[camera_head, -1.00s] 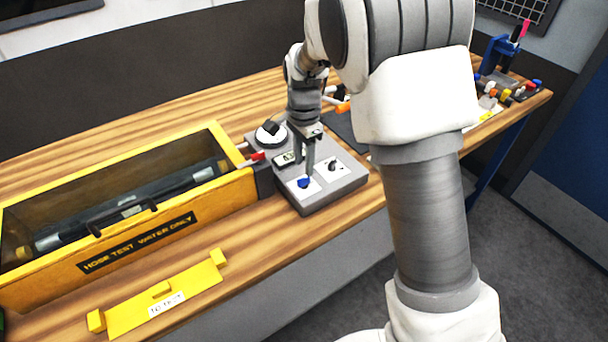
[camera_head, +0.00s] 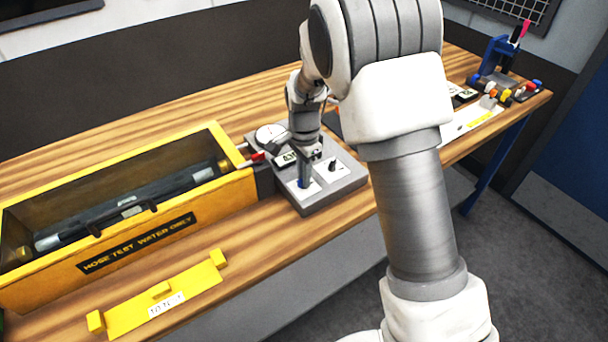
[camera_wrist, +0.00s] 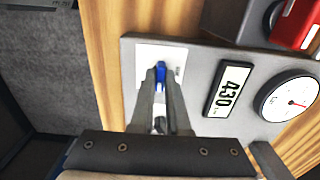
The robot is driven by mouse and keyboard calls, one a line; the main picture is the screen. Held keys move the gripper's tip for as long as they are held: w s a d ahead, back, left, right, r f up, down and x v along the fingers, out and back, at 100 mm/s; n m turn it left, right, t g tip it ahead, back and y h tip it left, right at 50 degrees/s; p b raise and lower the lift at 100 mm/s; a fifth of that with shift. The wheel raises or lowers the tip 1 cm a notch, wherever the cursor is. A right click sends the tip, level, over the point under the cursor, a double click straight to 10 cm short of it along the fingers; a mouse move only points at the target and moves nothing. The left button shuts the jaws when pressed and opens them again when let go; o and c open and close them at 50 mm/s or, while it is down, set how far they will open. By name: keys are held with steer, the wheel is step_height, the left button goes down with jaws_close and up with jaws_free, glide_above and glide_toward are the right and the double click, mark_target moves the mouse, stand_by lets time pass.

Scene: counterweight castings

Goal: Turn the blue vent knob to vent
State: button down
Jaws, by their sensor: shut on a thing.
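The blue vent knob (camera_wrist: 161,73) sits on a white label plate on the grey control box (camera_head: 343,180). In the head view the knob (camera_head: 304,184) is mostly hidden by the fingers. My gripper (camera_wrist: 161,84) points down at the box, its two fingers closed on either side of the knob. The gripper (camera_head: 304,180) also shows in the head view above the knob's plate. The label's lettering is too small to read.
A round gauge (camera_wrist: 290,98) and a display reading about 430 (camera_wrist: 229,89) are beside the knob. A black knob (camera_head: 333,166) is to its right. A yellow trough (camera_head: 140,236) with a dark hose stands left. A yellow bracket (camera_head: 165,303) lies in front.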

steer(key=shift+n, duration=0.3)
steer(key=n, duration=0.3)
steer(key=shift+n+b, duration=0.3)
steer(key=shift+b, duration=0.1)
steer(key=n, duration=0.4)
steer(key=shift+n+b, duration=0.3)
steer(key=n, duration=0.4)
steer(key=shift+n, duration=2.5)
steer(key=c, duration=0.9)
jaws_free()
